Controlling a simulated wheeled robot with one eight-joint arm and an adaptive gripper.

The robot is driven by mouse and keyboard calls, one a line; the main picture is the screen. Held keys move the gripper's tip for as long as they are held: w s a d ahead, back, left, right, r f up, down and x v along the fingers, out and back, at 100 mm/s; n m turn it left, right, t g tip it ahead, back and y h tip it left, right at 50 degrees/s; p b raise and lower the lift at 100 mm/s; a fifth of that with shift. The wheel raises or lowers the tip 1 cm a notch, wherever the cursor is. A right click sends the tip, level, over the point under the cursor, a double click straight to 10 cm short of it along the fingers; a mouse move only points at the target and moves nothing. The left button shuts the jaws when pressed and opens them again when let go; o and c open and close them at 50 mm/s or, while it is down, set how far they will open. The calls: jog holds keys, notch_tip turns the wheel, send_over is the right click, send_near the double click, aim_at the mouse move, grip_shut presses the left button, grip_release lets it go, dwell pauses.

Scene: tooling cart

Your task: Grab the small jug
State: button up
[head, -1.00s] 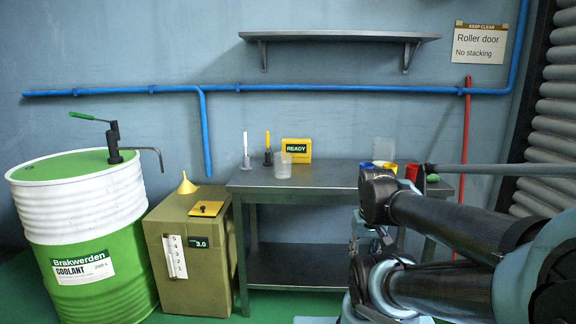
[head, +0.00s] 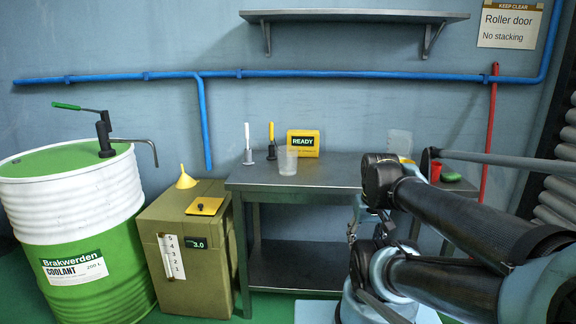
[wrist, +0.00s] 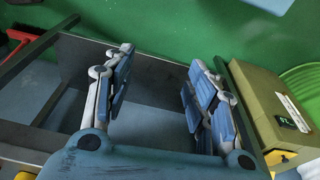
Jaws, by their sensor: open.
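A small translucent jug (head: 288,160) stands upright on the metal cart top (head: 325,172), near its left part, in front of a yellow READY box (head: 303,142). A second clear vessel (head: 399,142) stands further right, its lower part hidden behind my arm. I cannot tell from looks alone which is the small jug. My gripper (wrist: 160,62) shows in the wrist view with its two blue-padded fingers spread and nothing between them. Neither clear vessel is recognisable in the wrist view.
A white-handled tool (head: 247,146) and a yellow-handled one (head: 271,142) stand left of the READY box. A red cup (head: 436,171) is at the right. A tan cabinet (head: 185,250) with a yellow funnel (head: 186,180) and a coolant drum (head: 70,230) stand left. A shelf (head: 355,16) hangs above.

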jog(key=o, duration=0.7)
jog(key=w+r, duration=0.1)
jog(key=w+a+r, duration=0.1)
jog(key=shift+r+n, duration=0.3)
jog(key=shift+r, duration=0.05)
jog(key=w+a+r+n+y, duration=0.1)
jog(key=w+a+r+n, duration=0.2)
jog(key=w+a+r, duration=0.6)
jog(key=w+a+r+n+y, duration=0.25)
jog(key=w+r, duration=0.25)
jog(key=w, duration=0.9)
jog(key=w+a+r+n, duration=0.3)
jog(key=w+a+r, duration=0.35)
jog(key=w, duration=0.45)
jog(key=shift+m+t, duration=0.25)
jog(key=shift+t, duration=0.05)
jog(key=x, duration=1.1)
jog(key=shift+w+r, duration=0.1)
jog(key=shift+w, duration=0.05)
jog(key=shift+x, duration=2.7)
